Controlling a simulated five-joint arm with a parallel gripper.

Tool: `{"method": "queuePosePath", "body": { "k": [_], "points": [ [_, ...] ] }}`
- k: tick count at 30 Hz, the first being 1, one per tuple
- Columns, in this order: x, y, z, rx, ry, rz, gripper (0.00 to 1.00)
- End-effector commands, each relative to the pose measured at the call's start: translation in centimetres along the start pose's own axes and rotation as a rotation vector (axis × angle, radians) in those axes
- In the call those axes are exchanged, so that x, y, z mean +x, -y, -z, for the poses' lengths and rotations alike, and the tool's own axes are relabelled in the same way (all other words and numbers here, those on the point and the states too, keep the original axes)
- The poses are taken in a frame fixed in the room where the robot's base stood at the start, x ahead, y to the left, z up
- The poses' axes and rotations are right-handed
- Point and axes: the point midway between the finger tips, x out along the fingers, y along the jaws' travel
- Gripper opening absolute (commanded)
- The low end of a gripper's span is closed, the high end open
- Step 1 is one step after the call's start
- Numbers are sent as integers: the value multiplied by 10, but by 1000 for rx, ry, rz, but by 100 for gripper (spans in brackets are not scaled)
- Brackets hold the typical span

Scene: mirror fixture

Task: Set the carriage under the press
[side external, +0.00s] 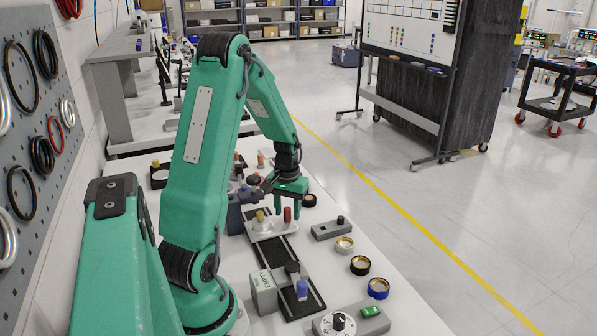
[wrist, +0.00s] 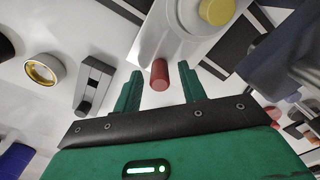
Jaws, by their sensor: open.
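The carriage (side external: 262,232) is a pale plate on a dark rail (side external: 283,250), with a yellow knob (side external: 260,215) and an upright red peg (side external: 287,214). It also shows in the wrist view (wrist: 172,40), with the yellow knob (wrist: 217,11) farther off. My gripper (side external: 287,212) is open. In the wrist view its green fingertips (wrist: 161,82) stand apart on either side of the red peg (wrist: 159,75), with gaps visible. A dark blue-grey block (side external: 236,216) beside the carriage may be the press; its upper part is partly hidden by my arm.
A grey box with a label (side external: 264,293) stands beside the rail's near end, close to a blue peg (side external: 302,289). Several rings, one gold and white (side external: 344,244), and a grey slotted block (side external: 332,230) lie to the right. A dial box (side external: 336,325) is in front.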

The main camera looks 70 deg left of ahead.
Motion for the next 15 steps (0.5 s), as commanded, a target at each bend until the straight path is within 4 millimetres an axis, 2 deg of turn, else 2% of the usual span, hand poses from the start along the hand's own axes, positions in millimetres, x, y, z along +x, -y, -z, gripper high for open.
{"method": "queuePosePath", "body": {
  "k": [9, 15],
  "points": [
    [2, 0, 0, 0, 0, 0, 41],
    [2, 0, 0, 0, 0, 0, 2]
  ]
}}
